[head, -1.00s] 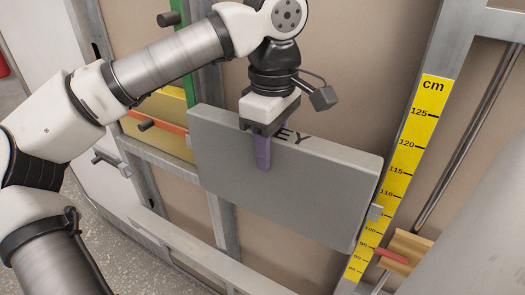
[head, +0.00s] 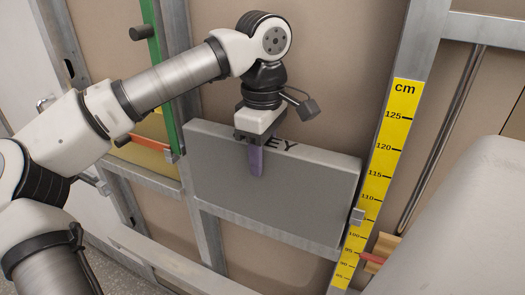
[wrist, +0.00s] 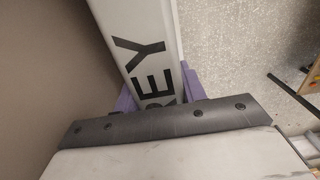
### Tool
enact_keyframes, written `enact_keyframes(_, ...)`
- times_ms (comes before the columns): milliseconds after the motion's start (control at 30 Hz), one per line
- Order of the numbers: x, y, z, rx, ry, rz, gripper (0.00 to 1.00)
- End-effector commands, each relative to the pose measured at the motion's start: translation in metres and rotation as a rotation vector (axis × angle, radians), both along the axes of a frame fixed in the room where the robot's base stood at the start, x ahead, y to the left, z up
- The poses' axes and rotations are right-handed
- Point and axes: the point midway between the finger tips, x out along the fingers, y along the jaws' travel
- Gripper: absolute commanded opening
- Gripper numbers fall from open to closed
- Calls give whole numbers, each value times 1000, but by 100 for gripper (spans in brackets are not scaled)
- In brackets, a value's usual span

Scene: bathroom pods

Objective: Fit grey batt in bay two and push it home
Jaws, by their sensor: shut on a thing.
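The grey batt (head: 290,195) is a flat rectangular slab, upright, with its broad face toward the head camera and dark lettering on its top edge. My gripper (head: 256,160) is shut on the batt's top edge from above, with one purple finger down its front face. In the wrist view the lettered top edge of the batt (wrist: 145,50) runs between the purple fingers. The batt is in front of a wall bay between two metal studs, and its right end is close to the stud with the yellow scale (head: 385,165). The head view does not show clearly how deep it sits.
A yellow batt (head: 150,160) and green strip (head: 158,60) are at left. A pale rounded surface (head: 460,230) fills the lower right.

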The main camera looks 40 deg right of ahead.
Motion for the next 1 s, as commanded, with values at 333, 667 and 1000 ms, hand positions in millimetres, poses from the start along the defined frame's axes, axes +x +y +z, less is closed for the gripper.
enact_keyframes(333,0,0,0,-1,0,0,58)
enact_keyframes(667,0,0,0,0,-1,0,66)
enact_keyframes(1000,0,-1,48,-2,-3,2,66)
